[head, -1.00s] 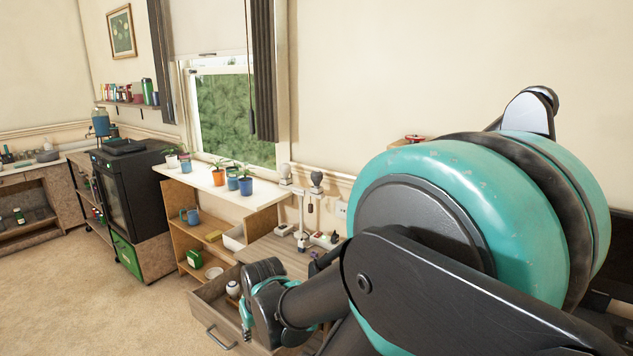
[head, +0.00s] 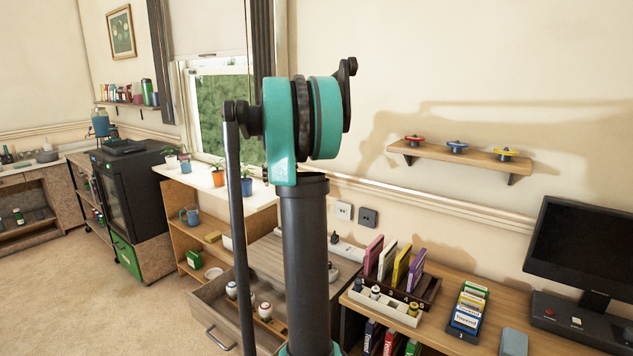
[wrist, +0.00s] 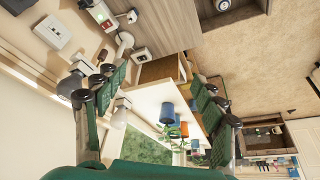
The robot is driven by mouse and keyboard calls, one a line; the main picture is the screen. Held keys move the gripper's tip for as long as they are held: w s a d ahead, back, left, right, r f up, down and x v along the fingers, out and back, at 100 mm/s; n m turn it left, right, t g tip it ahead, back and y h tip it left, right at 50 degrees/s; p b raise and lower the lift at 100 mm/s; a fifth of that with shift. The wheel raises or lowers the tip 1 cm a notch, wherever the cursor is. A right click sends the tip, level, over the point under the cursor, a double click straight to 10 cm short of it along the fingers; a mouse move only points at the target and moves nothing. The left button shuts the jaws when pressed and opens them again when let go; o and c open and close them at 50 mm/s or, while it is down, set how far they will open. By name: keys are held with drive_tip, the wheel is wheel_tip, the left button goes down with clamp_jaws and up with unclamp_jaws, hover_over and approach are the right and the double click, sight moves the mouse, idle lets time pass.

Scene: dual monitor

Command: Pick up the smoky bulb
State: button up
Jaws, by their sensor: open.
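My gripper (wrist: 158,66) is open and empty in the wrist view, its green-and-black fingers spread to left and right. A greyish glass bulb (wrist: 70,85), which looks like the smoky bulb, is at the left, partly hidden behind the left finger. A paler bulb (wrist: 118,118) is just inside the left finger; I cannot tell how far below it is. Both belong near a white stand (wrist: 125,40). In the head view my arm stands in front of the stand and hides the bulbs and gripper.
Potted plants (head: 217,175) stand on the white sill top (head: 215,200). A desk (head: 450,338) at right carries books, boxes and a monitor (head: 583,245). A wall shelf (head: 455,154) holds spinning tops.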

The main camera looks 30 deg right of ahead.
drive_tip(key=w+d+r+m, duration=0.1)
drive_tip(key=w+d+r, duration=0.15)
drive_tip(key=d, duration=0.45)
drive_tip(key=w+d+r, duration=0.2)
drive_tip(key=d+r, duration=0.1)
drive_tip(key=d, duration=0.3)
drive_tip(key=w+d+r+m, duration=0.1)
drive_tip(key=w+d+r, duration=0.15)
drive_tip(key=d, duration=0.45)
drive_tip(key=shift+h, duration=0.4)
drive_tip(key=x, duration=1.6)
drive_tip(key=shift+s+f, duration=0.25)
drive_tip(key=shift+f, duration=0.1)
drive_tip(key=shift+c, duration=0.6)
drive_tip(key=c, duration=1)
drive_tip(key=shift+r, duration=0.15)
drive_tip(key=shift+c, duration=0.2)
